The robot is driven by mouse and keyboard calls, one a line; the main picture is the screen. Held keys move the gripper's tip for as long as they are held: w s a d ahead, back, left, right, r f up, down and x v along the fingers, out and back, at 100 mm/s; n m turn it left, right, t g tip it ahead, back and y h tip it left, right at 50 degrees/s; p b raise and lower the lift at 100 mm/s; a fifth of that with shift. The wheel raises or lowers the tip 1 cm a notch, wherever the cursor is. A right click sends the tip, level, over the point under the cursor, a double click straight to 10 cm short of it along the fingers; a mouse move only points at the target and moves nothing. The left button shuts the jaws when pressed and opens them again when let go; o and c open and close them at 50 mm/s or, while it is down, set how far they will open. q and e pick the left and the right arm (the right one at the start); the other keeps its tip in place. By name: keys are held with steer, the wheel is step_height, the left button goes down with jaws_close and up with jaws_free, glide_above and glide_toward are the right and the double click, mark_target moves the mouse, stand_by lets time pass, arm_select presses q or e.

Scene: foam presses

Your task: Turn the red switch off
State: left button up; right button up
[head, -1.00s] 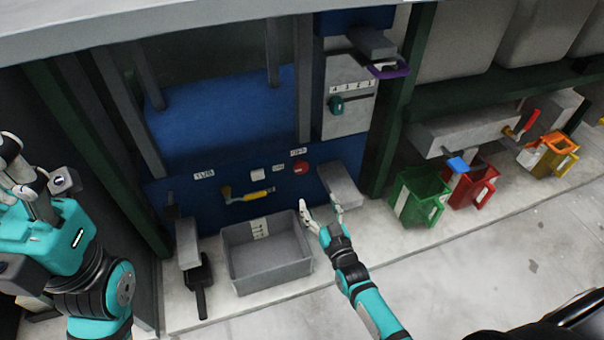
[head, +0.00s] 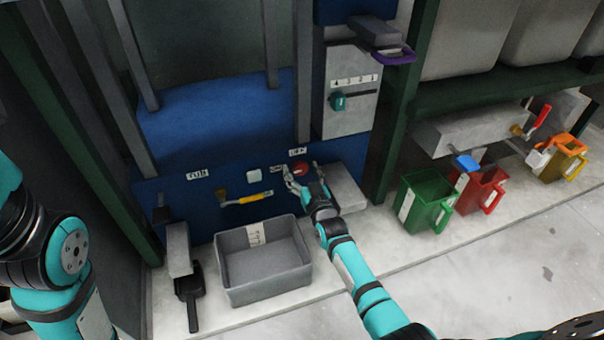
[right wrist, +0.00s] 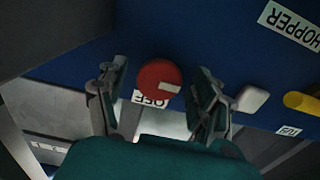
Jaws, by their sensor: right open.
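The red switch (head: 301,169) is a round knob on the blue panel (head: 228,184), below a small white label. In the right wrist view the red switch (right wrist: 158,82) shows a pale mark on its face, and a label reading OFF (right wrist: 152,99) is beside it. My right gripper (head: 302,174) is open in front of the panel, its fingers to either side of the red switch. In the right wrist view the gripper (right wrist: 160,100) has the switch framed between its fingers; I cannot tell whether they touch it. My left arm shows at the left edge, its gripper out of view.
A white button (head: 254,176) and a yellow-handled lever (head: 247,199) are left of the switch. A grey bin (head: 262,262) stands below, a grey block (head: 340,187) is close on the right. Green (head: 424,201), red (head: 481,196) and orange (head: 560,158) containers stand farther right.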

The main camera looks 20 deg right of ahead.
steer(key=c, duration=1.2)
steer(key=shift+o, duration=0.2)
